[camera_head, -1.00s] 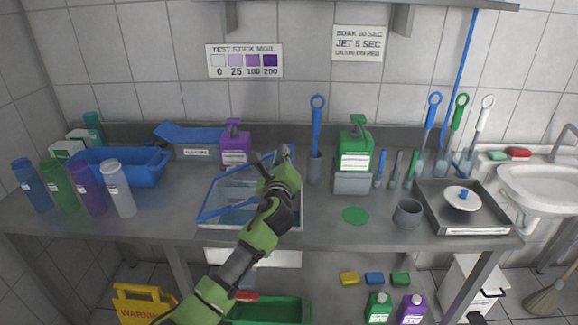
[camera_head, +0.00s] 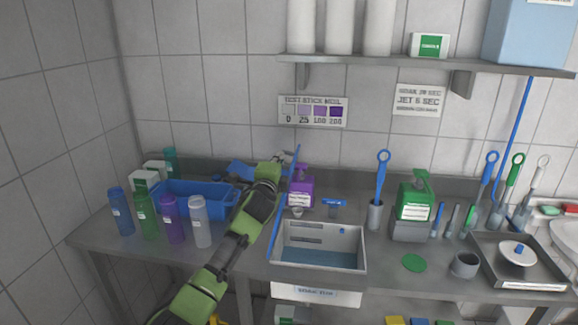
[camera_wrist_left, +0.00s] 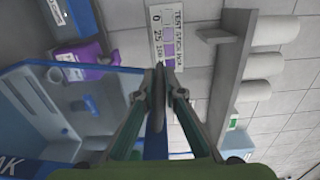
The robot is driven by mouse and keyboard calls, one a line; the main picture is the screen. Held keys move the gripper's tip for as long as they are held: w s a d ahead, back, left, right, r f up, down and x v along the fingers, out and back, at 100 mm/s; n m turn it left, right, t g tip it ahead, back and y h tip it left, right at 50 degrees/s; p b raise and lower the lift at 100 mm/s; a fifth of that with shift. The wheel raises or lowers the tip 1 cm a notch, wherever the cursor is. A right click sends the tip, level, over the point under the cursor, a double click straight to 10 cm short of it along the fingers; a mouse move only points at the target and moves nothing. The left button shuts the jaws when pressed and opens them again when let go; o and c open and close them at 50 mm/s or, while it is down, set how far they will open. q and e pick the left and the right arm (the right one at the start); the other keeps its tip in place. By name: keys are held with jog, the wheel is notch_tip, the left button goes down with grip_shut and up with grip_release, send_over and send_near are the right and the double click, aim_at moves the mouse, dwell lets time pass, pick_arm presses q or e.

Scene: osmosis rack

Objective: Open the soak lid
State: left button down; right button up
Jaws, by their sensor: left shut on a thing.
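The soak tub (camera_head: 340,268) is a grey-white bin set in the steel counter, with blue liquid inside. Its lid (camera_head: 282,210) is a thin blue-edged panel standing steeply up along the tub's left side, seen almost edge-on in the head view. The tub's top is uncovered. My left gripper (camera_head: 281,160) is at the lid's upper part, shut on it. In the left wrist view the fingers (camera_wrist_left: 158,85) close together on a thin piece, and the lid's blue frame (camera_wrist_left: 95,67) shows to the left. My right gripper is not in view.
A purple jug (camera_head: 301,188) stands close behind the tub, near the lid. A blue bin (camera_head: 190,205) and several bottles (camera_head: 172,218) stand left of my arm. A green jug (camera_head: 413,200) and a grey cup (camera_head: 464,264) stand to the right.

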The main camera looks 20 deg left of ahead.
pick_arm(q)
jog(key=shift+s+a+n+p, duration=0.2)
jog(key=shift+s+a+n, duration=0.15)
jog(key=shift+a, duration=0.6)
jog(key=shift+s+a+n+p, duration=0.2)
jog(key=shift+a+n, duration=0.25)
jog(key=shift+a, duration=0.45)
jog(key=c, duration=2.1)
grip_release()
jog(key=shift+c, duration=0.2)
jog(key=shift+s+d, duration=0.1)
jog(key=shift+s, duration=0.05)
